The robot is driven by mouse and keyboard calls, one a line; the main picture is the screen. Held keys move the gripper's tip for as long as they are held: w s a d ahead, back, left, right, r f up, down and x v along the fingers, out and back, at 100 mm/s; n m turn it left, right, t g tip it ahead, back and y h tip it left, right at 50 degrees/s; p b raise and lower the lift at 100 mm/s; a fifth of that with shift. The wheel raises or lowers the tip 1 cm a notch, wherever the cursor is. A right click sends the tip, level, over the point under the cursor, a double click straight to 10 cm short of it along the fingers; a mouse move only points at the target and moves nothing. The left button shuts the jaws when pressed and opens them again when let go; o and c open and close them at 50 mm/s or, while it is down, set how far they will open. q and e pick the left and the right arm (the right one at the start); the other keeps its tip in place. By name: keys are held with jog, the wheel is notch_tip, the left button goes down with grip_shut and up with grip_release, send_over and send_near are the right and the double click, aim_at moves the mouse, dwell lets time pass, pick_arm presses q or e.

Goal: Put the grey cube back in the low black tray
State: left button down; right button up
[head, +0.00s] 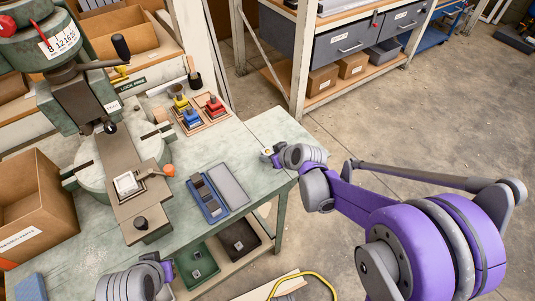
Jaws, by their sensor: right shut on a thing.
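My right gripper (269,156) is above the right end of the green table. It is shut on a small pale grey piece with a yellow spot, which looks like the grey cube; the fingers hide most of it. A low black tray (253,241) is on the shelf under the table, with a small grey block in it. A green tray (211,255) beside it also holds a small grey block. My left gripper (168,268) is at the table's front edge, low in the picture; its fingers are too hidden to tell their state.
The fly press (95,165) stands at the left, with a pale block (127,184) in its fixture. A blue tray (216,214) lies mid-table beside a grey plate (228,185). Red, blue and yellow tools stand behind. A cardboard box (35,205) is at the left.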

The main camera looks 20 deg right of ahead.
grip_shut()
